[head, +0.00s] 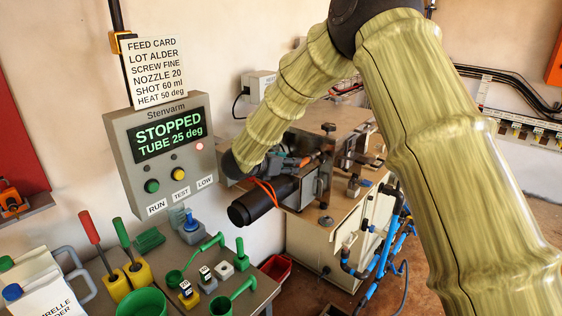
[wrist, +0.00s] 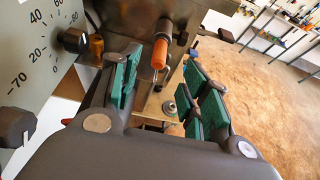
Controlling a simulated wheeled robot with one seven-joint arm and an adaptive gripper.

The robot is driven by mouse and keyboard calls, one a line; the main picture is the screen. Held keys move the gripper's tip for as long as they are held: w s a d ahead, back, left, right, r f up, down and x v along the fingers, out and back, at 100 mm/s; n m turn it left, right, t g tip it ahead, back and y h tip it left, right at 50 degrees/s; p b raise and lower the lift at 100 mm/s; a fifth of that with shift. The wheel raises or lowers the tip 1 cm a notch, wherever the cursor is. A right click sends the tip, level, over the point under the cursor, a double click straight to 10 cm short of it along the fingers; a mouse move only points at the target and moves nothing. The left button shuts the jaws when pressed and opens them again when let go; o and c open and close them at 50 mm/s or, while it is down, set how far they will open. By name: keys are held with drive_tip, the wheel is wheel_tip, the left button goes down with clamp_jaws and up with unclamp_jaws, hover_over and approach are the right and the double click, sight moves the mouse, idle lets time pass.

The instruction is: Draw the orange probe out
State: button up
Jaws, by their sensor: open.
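The orange probe (wrist: 160,53) shows its orange handle in the wrist view, just beyond and between the fingertips, with a dark metal body behind it. In the head view an orange handle (head: 309,158) sticks out beside the machine's metal block. My gripper (wrist: 164,68) is open, with a green-padded finger on each side of the line to the handle. No contact between pads and handle can be made out. In the head view my gripper (head: 285,162) is small and partly hidden among the machine parts.
A control box (head: 165,150) reading "STOPPED, TUBE 25 deg" stands left of my arm. A black motor cylinder (head: 262,202) with an orange cable lies below my gripper. A dial panel (wrist: 35,60) is close on the left in the wrist view. Green tools and yellow blocks crowd the front bench (head: 232,290).

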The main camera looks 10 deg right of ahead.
sight(308, 159)
drive_tip(key=shift+p+x, duration=1.25)
drive_tip(key=shift+x, duration=2.6)
drive_tip(key=shift+f, duration=0.15)
clamp_jaws()
